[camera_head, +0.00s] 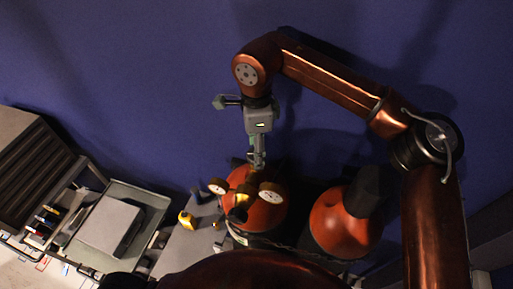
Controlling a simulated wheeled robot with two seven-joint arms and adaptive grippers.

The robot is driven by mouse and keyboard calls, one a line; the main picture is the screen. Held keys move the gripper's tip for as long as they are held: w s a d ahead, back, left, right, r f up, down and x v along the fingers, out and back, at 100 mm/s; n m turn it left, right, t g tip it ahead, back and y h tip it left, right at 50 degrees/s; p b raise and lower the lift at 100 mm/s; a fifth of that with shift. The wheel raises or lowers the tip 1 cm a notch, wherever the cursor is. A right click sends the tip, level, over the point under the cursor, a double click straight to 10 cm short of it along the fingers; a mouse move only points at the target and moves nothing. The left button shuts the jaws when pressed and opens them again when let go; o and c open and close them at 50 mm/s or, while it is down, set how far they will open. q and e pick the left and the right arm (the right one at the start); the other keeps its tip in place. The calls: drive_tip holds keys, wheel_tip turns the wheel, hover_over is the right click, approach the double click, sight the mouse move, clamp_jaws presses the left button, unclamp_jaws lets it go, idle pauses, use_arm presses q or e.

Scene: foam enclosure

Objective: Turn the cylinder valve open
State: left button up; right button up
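A red-orange gas cylinder (262,214) stands near the middle, with a brass regulator at its top and two round gauges (270,196) (217,186). My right arm comes in from the right and bends over the cylinder. My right gripper (257,160) points down at the cylinder's top, just behind the gauges. Its fingers overlap the valve area in the picture. The valve knob is hidden or too small to make out, so I cannot tell contact or whether the fingers are shut. My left gripper is not in view.
A second red-orange cylinder (336,224) with a black cap (366,190) stands to the right. A small yellow device (186,219) sits on a grey surface (183,247) left of the regulator. A tool cart (150,196) stands at the left. The blue background is clear of objects.

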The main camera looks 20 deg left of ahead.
drive_tip(key=shift+r, duration=0.1)
wheel_tip(320, 180, up, 12)
idle(0.5)
idle(0.4)
